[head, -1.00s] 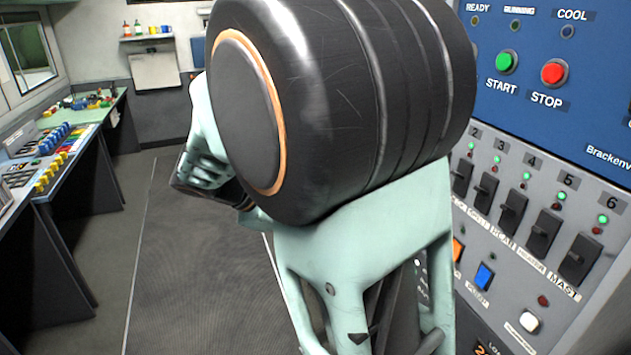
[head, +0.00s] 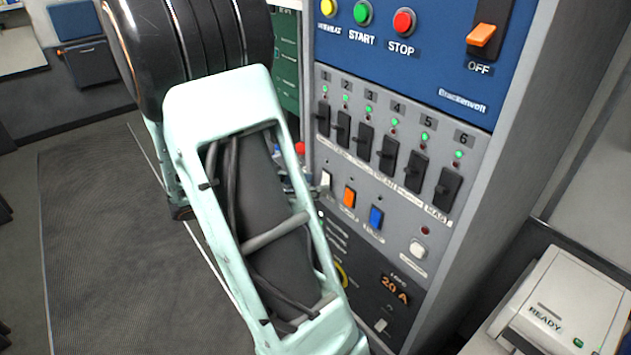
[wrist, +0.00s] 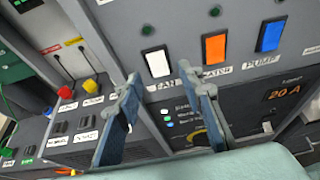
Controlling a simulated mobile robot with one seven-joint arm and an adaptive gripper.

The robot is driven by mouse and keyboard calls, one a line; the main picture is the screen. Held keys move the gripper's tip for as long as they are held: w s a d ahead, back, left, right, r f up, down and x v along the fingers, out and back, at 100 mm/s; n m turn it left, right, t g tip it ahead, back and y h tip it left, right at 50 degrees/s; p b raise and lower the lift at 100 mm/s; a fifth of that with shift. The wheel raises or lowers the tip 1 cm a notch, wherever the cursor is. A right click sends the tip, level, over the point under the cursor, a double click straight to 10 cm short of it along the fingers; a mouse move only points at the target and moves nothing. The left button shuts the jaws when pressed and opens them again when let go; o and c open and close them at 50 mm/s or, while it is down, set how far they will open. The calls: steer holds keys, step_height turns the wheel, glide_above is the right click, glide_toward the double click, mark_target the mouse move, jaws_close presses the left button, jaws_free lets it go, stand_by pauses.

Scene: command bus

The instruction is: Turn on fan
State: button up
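The fan switch (wrist: 157,63) is a white rocker in a black frame, with a label reading FAN under it in the wrist view. The small green lamp (wrist: 147,30) above it looks dark. In the head view the white rocker (head: 326,180) shows just right of my arm, at the left end of a row of coloured rockers. My gripper (wrist: 158,82) is open and empty; its two fingers stand apart, on either side of the fan switch in the picture. I cannot tell whether they touch the panel. In the head view my arm mostly hides the gripper.
Right of the fan switch are an orange rocker (wrist: 214,49) and a blue rocker (wrist: 270,37). Numbered black breakers (head: 389,152) sit above. At the left in the wrist view are a red button (wrist: 64,92) and a yellow button (wrist: 91,87). A printer (head: 565,305) stands at right.

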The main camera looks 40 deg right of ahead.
steer(key=shift+x, duration=1.05)
jaws_close()
steer(key=h+b, duration=0.1)
steer(key=b, duration=0.1)
steer(key=f+h+b, duration=0.1)
steer(key=b, duration=0.2)
steer(key=shift+h+b, duration=0.35)
steer(key=shift+h, duration=0.05)
steer(key=shift+r, duration=0.1)
